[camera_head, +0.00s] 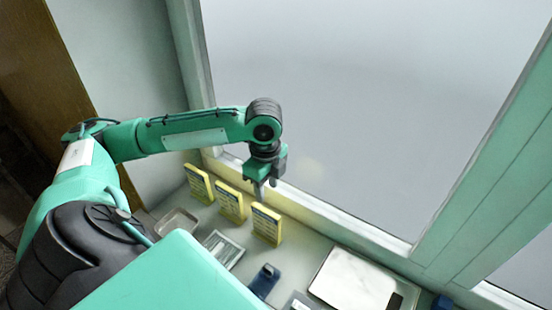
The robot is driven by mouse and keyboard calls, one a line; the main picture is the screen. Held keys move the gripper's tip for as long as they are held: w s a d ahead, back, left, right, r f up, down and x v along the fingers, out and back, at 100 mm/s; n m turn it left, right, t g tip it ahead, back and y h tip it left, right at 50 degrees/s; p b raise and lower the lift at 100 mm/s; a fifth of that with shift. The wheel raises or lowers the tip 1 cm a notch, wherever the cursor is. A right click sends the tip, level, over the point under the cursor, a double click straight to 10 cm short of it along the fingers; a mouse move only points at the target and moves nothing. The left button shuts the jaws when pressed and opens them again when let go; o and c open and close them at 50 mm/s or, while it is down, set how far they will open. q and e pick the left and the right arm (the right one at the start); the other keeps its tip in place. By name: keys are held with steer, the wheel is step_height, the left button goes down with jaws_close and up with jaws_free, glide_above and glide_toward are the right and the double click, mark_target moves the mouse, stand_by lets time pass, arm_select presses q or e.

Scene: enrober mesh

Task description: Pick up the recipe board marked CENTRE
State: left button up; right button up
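My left gripper (265,188) points down just above and behind the right board, to the right of the middle one. Its fingers look a little apart, with nothing visible between them. My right gripper is not in view.
A shallow tray (178,224) and a metal tray with tools (222,249) lie in front of the boards. A dark blue device (264,280) and a white marbled slab (352,282) lie further right. The window frame (330,211) runs close behind the boards.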

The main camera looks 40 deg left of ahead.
arm_select(q)
glide_above(266, 218)
steer(key=f, duration=0.4)
steer(key=f+p, duration=0.1)
steer(key=shift+w+a+f, duration=0.2)
steer(key=shift+w+f, duration=0.05)
steer(key=shift+f, duration=0.15)
steer(key=f+p, duration=0.1)
steer(key=f, duration=0.2)
steer(key=f+p, duration=0.1)
steer(key=f, duration=0.2)
steer(key=shift+w+a+f, duration=0.1)
steer(key=shift+a+f, duration=0.1)
steer(key=shift+f, duration=0.6)
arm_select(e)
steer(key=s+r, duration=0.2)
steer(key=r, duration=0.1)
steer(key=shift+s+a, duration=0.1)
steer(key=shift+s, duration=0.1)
arm_select(q)
jaws_close()
